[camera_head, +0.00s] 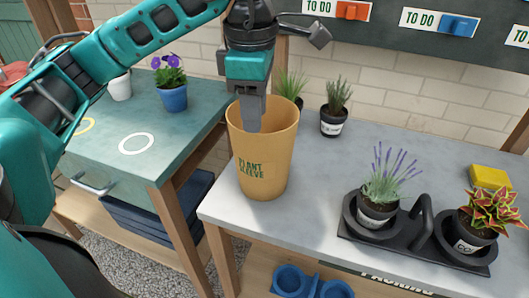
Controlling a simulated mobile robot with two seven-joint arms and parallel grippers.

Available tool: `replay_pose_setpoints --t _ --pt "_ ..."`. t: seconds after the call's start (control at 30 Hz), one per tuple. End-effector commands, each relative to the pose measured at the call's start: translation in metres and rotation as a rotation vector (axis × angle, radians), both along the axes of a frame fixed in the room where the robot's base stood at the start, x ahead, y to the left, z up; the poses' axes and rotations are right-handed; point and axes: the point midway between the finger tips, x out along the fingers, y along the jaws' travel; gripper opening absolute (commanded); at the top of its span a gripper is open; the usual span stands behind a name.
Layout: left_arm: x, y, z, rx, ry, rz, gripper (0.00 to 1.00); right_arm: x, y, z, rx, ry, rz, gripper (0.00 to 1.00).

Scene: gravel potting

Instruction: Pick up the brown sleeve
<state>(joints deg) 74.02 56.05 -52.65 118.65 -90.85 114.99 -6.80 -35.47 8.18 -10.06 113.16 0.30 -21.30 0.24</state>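The brown sleeve (268,160) is a tan, open-topped tapered pot marked "PLANT SLEEVE". It is at the left end of the grey table, near its front left edge. My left gripper (251,128) points straight down at the sleeve's mouth, its grey fingers overlapping the opening and rim. The fingers look close together, and I cannot tell whether they grip the sleeve's wall. I cannot tell whether the sleeve's base rests on the table. My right gripper is not in view.
A black carrier (352,238) holds a lavender pot (376,212) and a red-leaved plant (485,215). A dark herb pot (332,122) and grassy plant (290,88) stand behind the sleeve. A yellow block (490,177) lies right. A green side table (190,128) bears a blue pot (173,98).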

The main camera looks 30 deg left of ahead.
Motion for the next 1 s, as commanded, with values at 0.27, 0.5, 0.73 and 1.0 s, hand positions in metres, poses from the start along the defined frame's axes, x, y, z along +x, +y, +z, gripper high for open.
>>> replay_pose_setpoints --t 0.27,0.5,0.73,1.0 --pt "0.002 0.001 -0.038 -0.001 0.001 -0.001 0.34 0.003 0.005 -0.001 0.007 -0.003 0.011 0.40" --pt "0.005 0.003 -0.062 -0.001 0.004 -0.001 0.34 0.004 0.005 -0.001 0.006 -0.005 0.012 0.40" --pt "0.007 0.004 -0.090 -0.002 0.002 -0.001 0.34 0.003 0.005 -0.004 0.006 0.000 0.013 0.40" --pt "0.008 0.004 -0.092 -0.003 0.000 -0.001 0.33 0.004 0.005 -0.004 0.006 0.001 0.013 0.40"
